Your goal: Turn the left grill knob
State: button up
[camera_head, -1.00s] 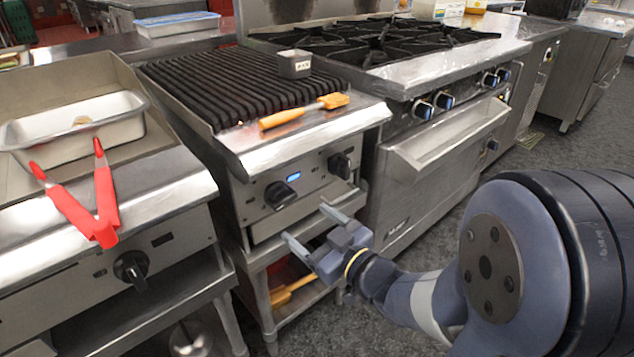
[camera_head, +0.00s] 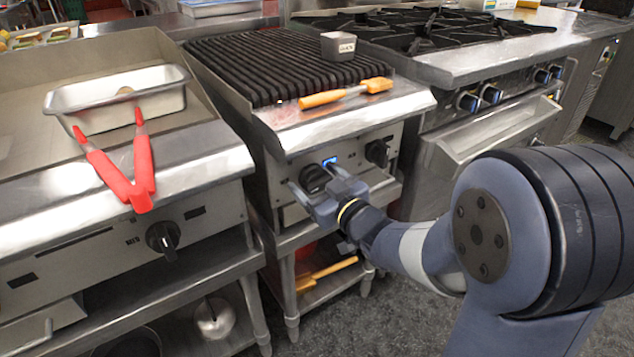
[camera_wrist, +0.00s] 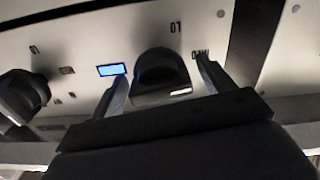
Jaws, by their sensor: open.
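The left grill knob (camera_head: 314,180) is a black dial on the front panel of the grill (camera_head: 350,136). In the wrist view the same knob (camera_wrist: 160,78) sits between the two fingers of my gripper (camera_wrist: 161,70). In the head view my gripper (camera_head: 310,175) is at the panel, with its fingers open on either side of the knob. I cannot tell whether a finger touches it. A small blue display (camera_head: 329,161) is just right of the knob. The right grill knob (camera_head: 377,152) is further right and also shows in the wrist view (camera_wrist: 24,96).
An orange-handled brush (camera_head: 345,93) and a small grey container (camera_head: 338,45) rest on the grill. Red tongs (camera_head: 135,180) and a metal pan (camera_head: 105,105) are on the griddle at left. A stove (camera_head: 470,130) stands at right. Shelves are below.

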jog(key=c, duration=1)
jog(key=shift+m+p, duration=0.3)
jog(key=shift+m, duration=0.1)
jog(key=m+p, duration=0.2)
jog(key=m, duration=0.1)
jog(key=shift+r+m, duration=0.1)
jog(key=shift+m, duration=0.3)
jog(key=m+p, duration=0.2)
jog(key=m, duration=0.3)
jog(key=m+p, duration=0.2)
jog(key=m, duration=0.3)
jog(key=m+p, duration=0.2)
jog(key=m, duration=0.3)
jog(key=shift+m, duration=0.3)
